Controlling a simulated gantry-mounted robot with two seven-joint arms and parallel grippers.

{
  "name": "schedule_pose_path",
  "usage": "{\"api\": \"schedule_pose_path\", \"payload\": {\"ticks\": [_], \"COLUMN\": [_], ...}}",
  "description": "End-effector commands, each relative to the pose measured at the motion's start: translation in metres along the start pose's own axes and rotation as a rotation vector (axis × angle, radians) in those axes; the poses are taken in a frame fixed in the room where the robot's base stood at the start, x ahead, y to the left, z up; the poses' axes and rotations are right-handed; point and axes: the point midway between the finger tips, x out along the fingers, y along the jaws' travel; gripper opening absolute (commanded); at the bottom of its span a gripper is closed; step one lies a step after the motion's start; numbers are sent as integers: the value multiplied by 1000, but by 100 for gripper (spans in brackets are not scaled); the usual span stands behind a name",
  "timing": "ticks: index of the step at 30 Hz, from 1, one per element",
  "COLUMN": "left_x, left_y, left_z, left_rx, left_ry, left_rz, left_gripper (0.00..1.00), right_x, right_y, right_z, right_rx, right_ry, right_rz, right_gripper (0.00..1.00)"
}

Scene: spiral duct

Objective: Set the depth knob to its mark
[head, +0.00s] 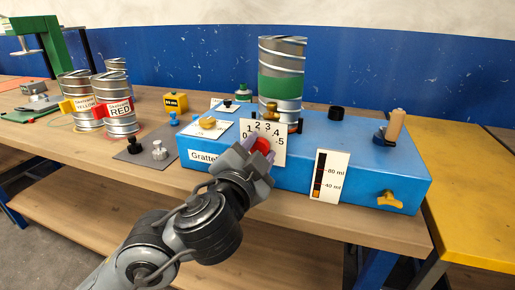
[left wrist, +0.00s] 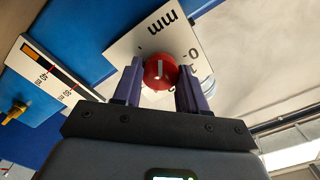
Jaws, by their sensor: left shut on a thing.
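The depth knob is a red round knob (head: 263,145) on a white dial plate (head: 275,130) numbered 0 to 5, on the front of a blue machine (head: 350,150). My left gripper (head: 256,154) is at the knob, shut on it. In the left wrist view the red knob (left wrist: 160,73) sits between the two purple fingers of the gripper (left wrist: 160,88), with a pale pointer line on its face. The plate there (left wrist: 130,45) shows "mm" and the digits 0 and 1. The fingers hide part of the scale. My right gripper is not in view.
A spiral duct with a green band (head: 281,85) stands on the machine. A gauge marked 80 ml and 40 ml (head: 329,176) and a yellow valve (head: 390,200) are on its front, right of the knob. Labelled cans (head: 118,110) stand at the left.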

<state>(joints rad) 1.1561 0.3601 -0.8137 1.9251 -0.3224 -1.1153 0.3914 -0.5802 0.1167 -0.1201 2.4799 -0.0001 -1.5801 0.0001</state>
Motion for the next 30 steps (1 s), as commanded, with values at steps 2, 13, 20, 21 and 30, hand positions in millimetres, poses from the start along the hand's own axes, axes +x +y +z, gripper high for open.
{"api": "schedule_pose_path", "payload": {"ticks": [2,13,20,21,30], "left_x": [0,0,0,0,0], "left_y": [0,1,1,1,2], "left_z": [0,1,1,1,2], "left_rx": [75,428,647,685,970], "left_ry": [-1,-1,-2,-2,-1], "left_rz": [-1,-1,-1,-1,-1], "left_gripper": [11,11,11,11,11], "right_x": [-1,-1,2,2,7], "right_y": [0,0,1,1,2], "right_z": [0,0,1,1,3], "right_rx": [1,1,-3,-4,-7], "right_ry": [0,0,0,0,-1], "right_rz": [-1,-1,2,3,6], "right_gripper": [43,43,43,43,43]}}
